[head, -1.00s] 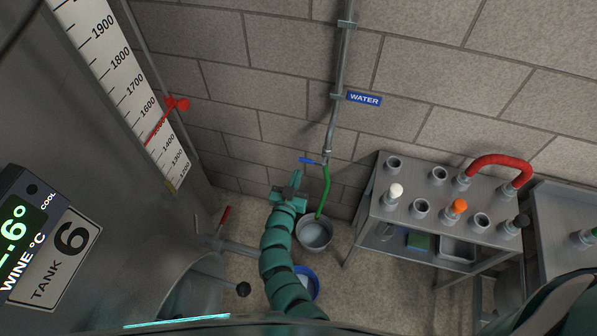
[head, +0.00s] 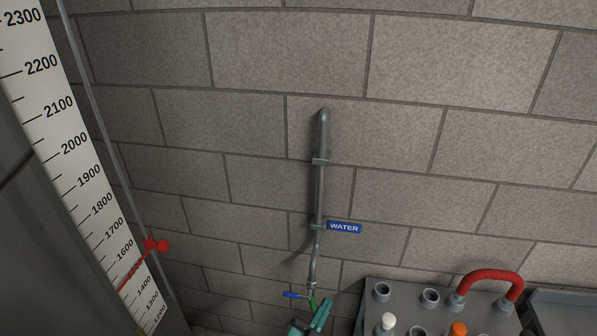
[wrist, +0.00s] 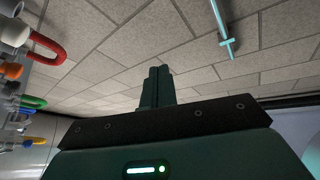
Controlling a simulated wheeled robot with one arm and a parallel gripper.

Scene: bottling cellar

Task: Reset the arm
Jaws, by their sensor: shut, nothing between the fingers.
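My gripper (head: 320,315) shows at the bottom edge of the head view, just below the water tap with its blue lever (head: 292,295). The rest of my arm is out of that view. In the wrist view the fingers of my gripper (wrist: 155,80) are together, with nothing between them, against a background of block wall. A bit of green hose (head: 313,303) shows at the tap, partly hidden by my gripper.
A metal water pipe (head: 319,190) with a blue WATER sign (head: 344,227) runs down the wall. A rack (head: 405,312) with a red hose loop (head: 490,278) stands at lower right. A tank with a white scale (head: 75,150) and red marker (head: 157,245) fills the left.

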